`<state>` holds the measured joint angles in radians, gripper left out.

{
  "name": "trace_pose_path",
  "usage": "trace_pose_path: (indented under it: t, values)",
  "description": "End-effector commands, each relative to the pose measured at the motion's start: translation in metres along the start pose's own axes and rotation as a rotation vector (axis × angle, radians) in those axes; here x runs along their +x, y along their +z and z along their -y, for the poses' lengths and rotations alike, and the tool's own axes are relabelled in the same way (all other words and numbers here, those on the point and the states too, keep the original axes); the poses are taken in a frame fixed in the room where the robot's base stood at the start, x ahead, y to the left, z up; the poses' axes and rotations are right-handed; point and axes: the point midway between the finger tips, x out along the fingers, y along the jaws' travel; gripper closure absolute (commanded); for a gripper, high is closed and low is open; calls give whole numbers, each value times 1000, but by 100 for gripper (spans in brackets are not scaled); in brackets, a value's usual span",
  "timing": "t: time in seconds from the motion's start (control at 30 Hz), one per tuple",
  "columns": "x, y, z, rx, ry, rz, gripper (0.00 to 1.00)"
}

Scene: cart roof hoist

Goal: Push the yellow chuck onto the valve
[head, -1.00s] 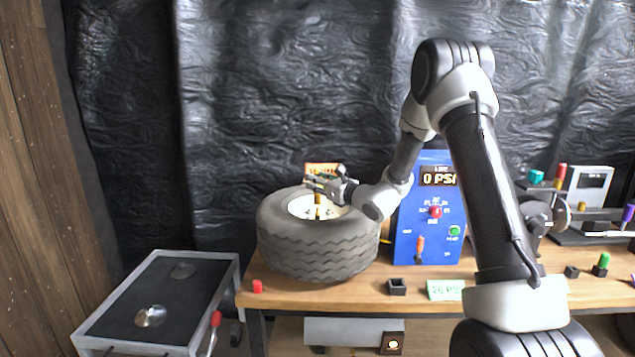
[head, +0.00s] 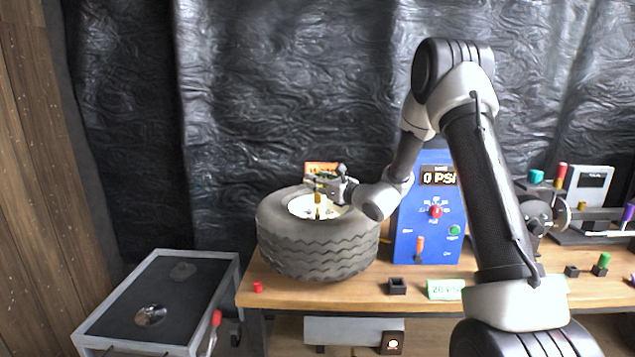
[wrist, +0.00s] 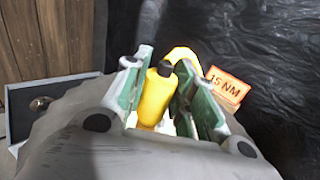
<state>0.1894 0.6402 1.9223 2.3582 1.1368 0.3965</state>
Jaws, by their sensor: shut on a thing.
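The yellow chuck (wrist: 155,95) is an upright yellow cylinder with a dark top, held between the green-lined fingers of my gripper (wrist: 157,90) in the wrist view. In the head view my gripper (head: 322,184) is over the pale hub of the big tyre (head: 318,248), with the chuck (head: 318,200) pointing down into the hub opening. The valve is hidden beneath the chuck and the fingers, so I cannot tell whether the chuck touches it. A yellow hose (wrist: 182,53) curves behind the chuck.
The tyre lies flat on the wooden bench (head: 345,296). A blue panel (head: 428,215) reading 0 PSI stands to its right. An orange 15 NM sign (wrist: 228,86) is behind the tyre. A grey cart (head: 135,275) stands at the left. A small red block (head: 258,287) lies near the bench's front edge.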

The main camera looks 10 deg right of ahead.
Motion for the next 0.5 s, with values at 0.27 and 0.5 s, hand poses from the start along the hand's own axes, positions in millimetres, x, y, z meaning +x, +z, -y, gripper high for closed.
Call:
trace_pose_path:
  t: [0.27,0.5]
  values:
    - [0,-5,0,1,0,0,100]
    - [0,-11,0,1,0,0,100]
